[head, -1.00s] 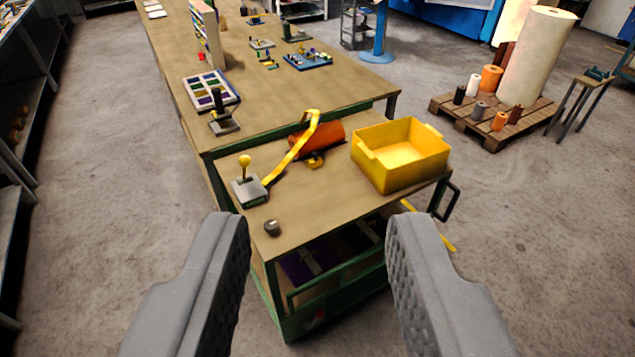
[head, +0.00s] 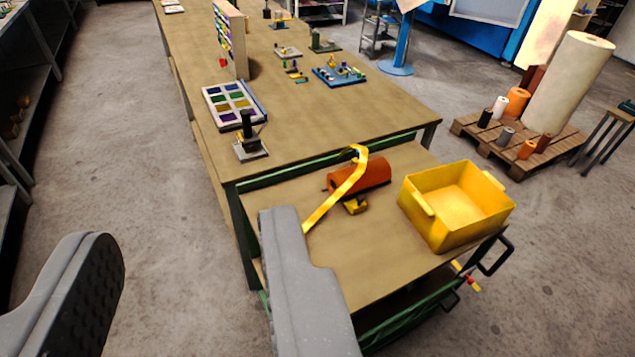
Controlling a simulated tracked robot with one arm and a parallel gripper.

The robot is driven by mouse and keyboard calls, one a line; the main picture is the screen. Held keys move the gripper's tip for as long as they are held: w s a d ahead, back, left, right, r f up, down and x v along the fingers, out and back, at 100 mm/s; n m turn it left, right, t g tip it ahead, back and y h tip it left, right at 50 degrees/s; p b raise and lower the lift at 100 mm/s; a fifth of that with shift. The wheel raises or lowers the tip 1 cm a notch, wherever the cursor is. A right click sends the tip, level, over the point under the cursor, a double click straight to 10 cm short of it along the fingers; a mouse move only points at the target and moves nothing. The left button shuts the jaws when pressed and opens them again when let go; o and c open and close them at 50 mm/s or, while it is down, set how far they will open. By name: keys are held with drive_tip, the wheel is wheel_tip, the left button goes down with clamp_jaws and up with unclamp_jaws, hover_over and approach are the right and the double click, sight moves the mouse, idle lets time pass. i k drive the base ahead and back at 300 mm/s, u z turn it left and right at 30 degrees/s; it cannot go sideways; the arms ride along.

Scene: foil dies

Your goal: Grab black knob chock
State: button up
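The black knob chock (head: 250,146) is a small grey metal block with an upright black knob. It stands on the long wooden table near its front left edge, just in front of a compartment tray. My gripper (head: 192,232) is open and empty, with two grey fingers spread wide at the lower left and lower middle. It is nearer the camera than the chock and apart from it; the chock shows above the gap, towards the right finger. The right finger covers the left part of the lower cart top.
The compartment tray (head: 234,105) is close behind the chock. A cart (head: 385,265) adjoins the table, bearing a yellow bin (head: 455,205), an orange roll (head: 372,175) and a yellow strap (head: 335,198). An upright rack (head: 231,40) stands farther back. Floor left of the table is clear.

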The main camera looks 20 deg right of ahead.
sight(357, 205)
drive_tip(key=z, duration=0.15)
drive_tip(key=i, duration=1.1)
drive_tip(key=z, duration=0.55)
